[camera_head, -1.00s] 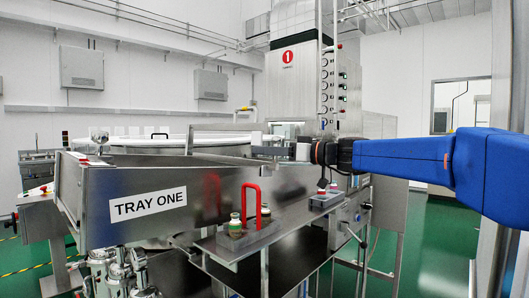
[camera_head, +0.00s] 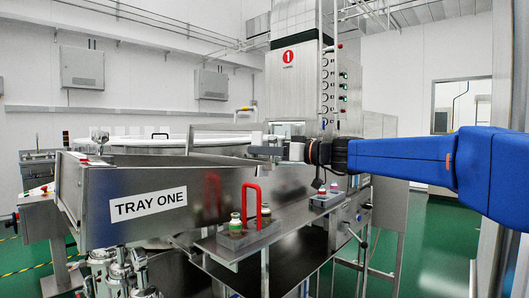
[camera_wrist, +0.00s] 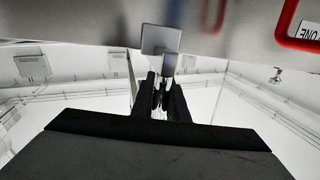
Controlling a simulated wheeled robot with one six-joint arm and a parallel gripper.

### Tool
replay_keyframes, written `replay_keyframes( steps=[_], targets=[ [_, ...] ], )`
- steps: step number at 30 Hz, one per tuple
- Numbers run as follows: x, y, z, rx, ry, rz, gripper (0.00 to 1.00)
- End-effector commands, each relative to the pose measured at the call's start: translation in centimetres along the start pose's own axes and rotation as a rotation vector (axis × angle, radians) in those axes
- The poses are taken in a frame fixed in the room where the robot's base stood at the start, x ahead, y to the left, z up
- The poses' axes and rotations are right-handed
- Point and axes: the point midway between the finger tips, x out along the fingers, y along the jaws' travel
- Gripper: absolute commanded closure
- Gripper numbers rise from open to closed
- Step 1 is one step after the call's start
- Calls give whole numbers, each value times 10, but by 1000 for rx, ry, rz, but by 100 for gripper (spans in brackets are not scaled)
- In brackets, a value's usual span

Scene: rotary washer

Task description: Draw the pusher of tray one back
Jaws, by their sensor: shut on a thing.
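Tray one (camera_head: 92,205) is a large steel tray at the left in the head view, with its name label on the near wall. The pusher's flat metal grip piece (camera_head: 262,150) shows at the tray's right end, above the rim. My gripper (camera_head: 283,151) reaches in from the right and is shut on this piece. In the wrist view my gripper (camera_wrist: 162,95) has its dark fingers closed around the narrow end of a pale plate (camera_wrist: 160,40), part of the pusher. The rest of the pusher inside the tray is mostly hidden by the tray wall.
Another block with vials (camera_head: 325,197) sits farther right on the steel shelf. The machine column (camera_head: 295,85) stands behind.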

Motion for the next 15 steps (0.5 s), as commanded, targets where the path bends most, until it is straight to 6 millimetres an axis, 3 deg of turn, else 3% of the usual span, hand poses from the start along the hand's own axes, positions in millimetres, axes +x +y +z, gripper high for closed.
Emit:
replay_keyframes(
  steps=[15],
  targets=[
    [34, -132, -1, -1, 0, -8, 100]
  ],
)
